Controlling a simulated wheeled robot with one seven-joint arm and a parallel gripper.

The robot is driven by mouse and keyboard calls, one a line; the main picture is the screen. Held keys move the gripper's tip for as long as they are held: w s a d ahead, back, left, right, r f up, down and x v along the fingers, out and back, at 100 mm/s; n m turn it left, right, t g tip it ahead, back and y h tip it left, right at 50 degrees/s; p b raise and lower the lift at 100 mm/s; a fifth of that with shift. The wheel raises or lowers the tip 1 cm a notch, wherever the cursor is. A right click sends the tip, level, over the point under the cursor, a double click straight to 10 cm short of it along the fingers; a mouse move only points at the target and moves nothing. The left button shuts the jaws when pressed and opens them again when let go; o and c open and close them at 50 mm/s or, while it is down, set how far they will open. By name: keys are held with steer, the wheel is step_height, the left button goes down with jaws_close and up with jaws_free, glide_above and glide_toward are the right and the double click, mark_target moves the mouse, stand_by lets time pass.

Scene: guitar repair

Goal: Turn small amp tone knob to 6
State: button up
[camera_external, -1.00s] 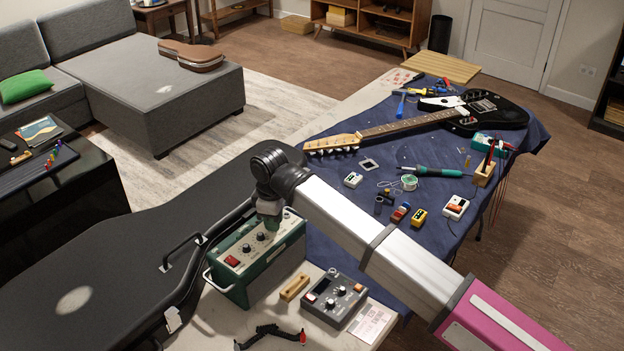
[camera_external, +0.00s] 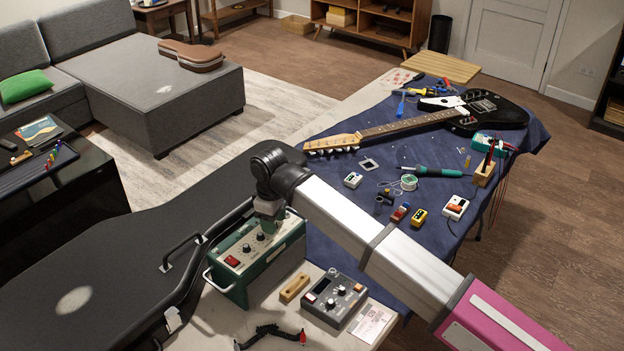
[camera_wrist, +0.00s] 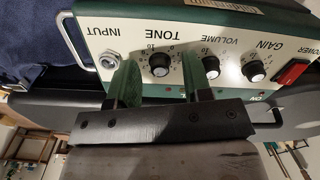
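The small amp (camera_external: 262,262) is a green box with a cream panel, standing at the table's near left end. In the wrist view its panel (camera_wrist: 110,38) appears upside down. The black tone knob (camera_wrist: 159,64), with a light cap, sits under the TONE label; its pointer is too small to read. My gripper (camera_wrist: 157,78) is open, its two green fingers on either side of the tone knob with gaps visible. I cannot tell the fingers' depth relative to the knob. In the outside view my gripper (camera_external: 268,222) points down at the amp's top.
Beside the tone knob are the volume knob (camera_wrist: 211,67), the gain knob (camera_wrist: 254,70) and the red power switch (camera_wrist: 292,73). A black guitar case (camera_external: 110,265) lies left of the amp.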

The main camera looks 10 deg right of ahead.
step_height(320, 180, up, 11)
stand_by(0.8)
steer(key=shift+f, duration=0.1)
